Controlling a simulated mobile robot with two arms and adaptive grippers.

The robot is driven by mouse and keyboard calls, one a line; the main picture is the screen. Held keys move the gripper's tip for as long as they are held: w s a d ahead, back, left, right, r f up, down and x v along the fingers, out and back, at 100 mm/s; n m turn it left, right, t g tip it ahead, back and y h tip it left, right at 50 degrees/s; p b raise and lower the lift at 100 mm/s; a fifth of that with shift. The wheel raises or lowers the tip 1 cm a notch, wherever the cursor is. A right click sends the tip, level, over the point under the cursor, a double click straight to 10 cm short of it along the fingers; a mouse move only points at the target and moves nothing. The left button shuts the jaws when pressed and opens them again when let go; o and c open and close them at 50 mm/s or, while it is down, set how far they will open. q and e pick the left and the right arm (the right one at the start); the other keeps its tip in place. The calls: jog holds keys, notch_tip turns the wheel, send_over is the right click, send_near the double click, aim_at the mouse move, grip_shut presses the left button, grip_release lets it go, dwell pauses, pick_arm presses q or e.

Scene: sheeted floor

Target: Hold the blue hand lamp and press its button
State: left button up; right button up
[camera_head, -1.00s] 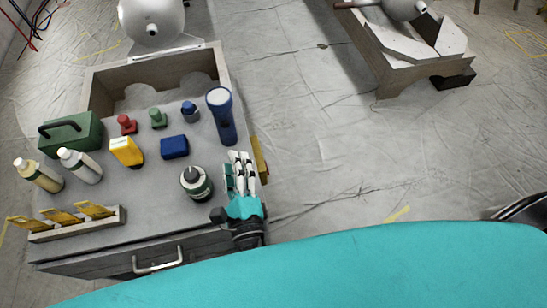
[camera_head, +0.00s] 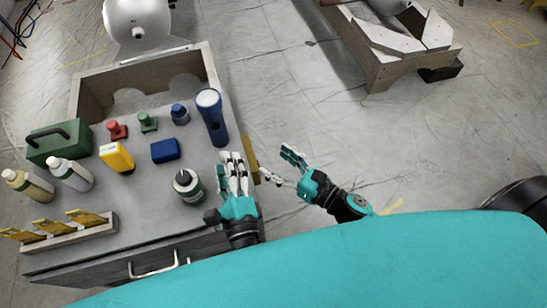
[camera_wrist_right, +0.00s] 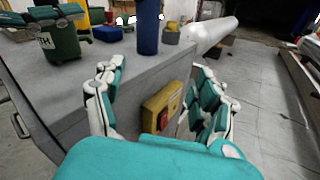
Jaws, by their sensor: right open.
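My right gripper (camera_head: 278,165) is open and empty off the bench's right side, right of the left gripper. Its spread fingers (camera_wrist_right: 158,92) face the bench side in the wrist view.
A dark green round can (camera_head: 188,187) stands left of my left gripper. A blue box (camera_head: 165,151), a yellow item (camera_head: 117,157), bottles (camera_head: 70,174) and a green case (camera_head: 58,143) stand further left. A yellow box (camera_wrist_right: 163,106) is on the bench's right side.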

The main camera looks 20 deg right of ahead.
aim_at(223, 130)
jog(key=w+a+r+n, duration=0.1)
jog(key=w+a, duration=0.3)
jog(key=w+a+r+n+y, duration=0.1)
jog(key=w+a, duration=0.3)
jog(key=w+a+r+n, duration=0.1)
jog(key=w+a, duration=0.3)
jog(key=w, duration=0.1)
jog(key=shift+a+r, duration=0.15)
jog(key=shift+r, duration=0.1)
jog(key=shift+c, duration=0.4)
pick_arm(q)
jog(key=shift+c, duration=0.2)
pick_arm(e)
jog(key=c, duration=1.3)
pick_arm(q)
grip_shut()
